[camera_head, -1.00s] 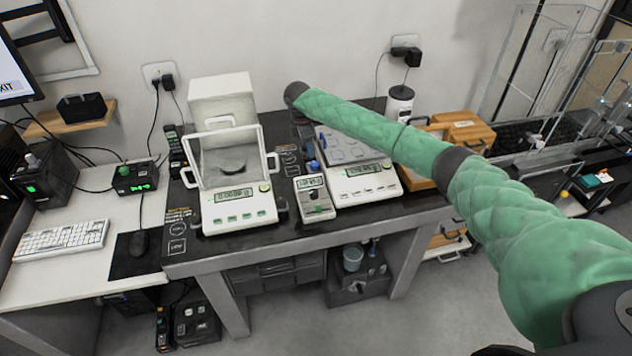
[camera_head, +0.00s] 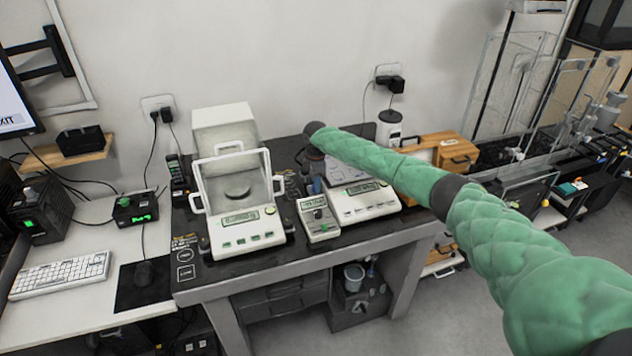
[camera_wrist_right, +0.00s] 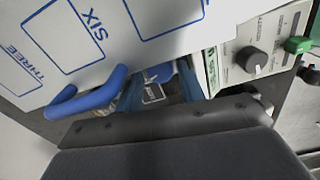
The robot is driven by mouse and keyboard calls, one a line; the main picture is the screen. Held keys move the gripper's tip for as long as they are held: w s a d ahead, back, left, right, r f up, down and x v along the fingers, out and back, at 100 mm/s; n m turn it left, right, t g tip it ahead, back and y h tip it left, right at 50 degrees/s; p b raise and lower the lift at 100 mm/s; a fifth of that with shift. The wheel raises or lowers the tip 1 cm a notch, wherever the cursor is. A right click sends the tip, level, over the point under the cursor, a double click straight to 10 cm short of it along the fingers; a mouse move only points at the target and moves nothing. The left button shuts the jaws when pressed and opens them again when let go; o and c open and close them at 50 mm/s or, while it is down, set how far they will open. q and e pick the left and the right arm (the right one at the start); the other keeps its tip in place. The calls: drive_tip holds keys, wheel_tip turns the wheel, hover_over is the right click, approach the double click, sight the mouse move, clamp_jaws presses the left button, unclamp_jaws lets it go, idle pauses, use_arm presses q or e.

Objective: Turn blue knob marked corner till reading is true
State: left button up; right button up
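My right gripper (camera_head: 313,166) hangs from the end of the green-sleeved arm, over the middle of the dark bench. A small blue part (camera_head: 316,186) shows just below it, beside a small grey box (camera_head: 320,224) with a dark knob. In the right wrist view, blue parts (camera_wrist_right: 191,84) show in front of my gripper, near a small printed label. I cannot tell whether these are the knob or fingers. The box also shows there, with its dark round knob (camera_wrist_right: 251,60) and a green piece beside it. No "corner" marking is readable. My left gripper is out of view.
A balance with an open draft shield (camera_head: 236,190) stands left of the box. A second balance (camera_head: 365,203) stands right. In the wrist view, a white plate marked SIX and THREE (camera_wrist_right: 75,45) and a blue handle (camera_wrist_right: 85,97) are close by. Wooden boxes (camera_head: 425,170) stand farther right.

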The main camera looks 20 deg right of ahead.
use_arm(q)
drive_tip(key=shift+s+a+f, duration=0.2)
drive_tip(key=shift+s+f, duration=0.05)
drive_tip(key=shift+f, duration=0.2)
use_arm(e)
drive_tip(key=shift+f, duration=0.7)
drive_tip(key=shift+c, duration=0.2)
drive_tip(key=c, duration=0.7)
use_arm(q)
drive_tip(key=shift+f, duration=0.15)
use_arm(e)
drive_tip(key=shift+o, duration=0.2)
drive_tip(key=n+b, duration=0.2)
drive_tip(key=n, duration=0.1)
drive_tip(key=shift+n+b, duration=0.3)
drive_tip(key=shift+n, duration=0.6)
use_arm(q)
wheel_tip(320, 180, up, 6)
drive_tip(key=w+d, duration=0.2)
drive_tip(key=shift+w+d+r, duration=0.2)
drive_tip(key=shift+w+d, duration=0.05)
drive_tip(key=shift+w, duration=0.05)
use_arm(e)
drive_tip(key=shift+r, duration=0.1)
